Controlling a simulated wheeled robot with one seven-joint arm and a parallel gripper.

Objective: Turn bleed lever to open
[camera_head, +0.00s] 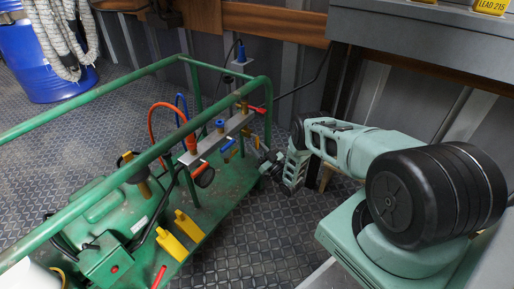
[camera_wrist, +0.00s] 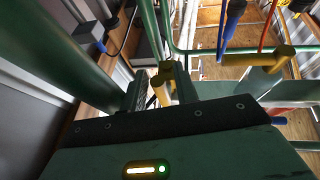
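A grey manifold bar (camera_head: 215,140) on the green cart carries several small valves and levers. No label tells which is the bleed lever. My gripper (camera_head: 266,164) is low beside the bar's right end, at the cart's edge. In the wrist view my gripper (camera_wrist: 160,80) has its fingers apart. A yellow brass-like fitting (camera_wrist: 165,74) shows between or just beyond the fingertips; I cannot tell whether they touch it.
The green tube frame (camera_head: 185,130) of the cart passes close to the bar and shows near my gripper in the wrist view. A corrugated wall stands behind. A blue drum (camera_head: 32,60) is at far left.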

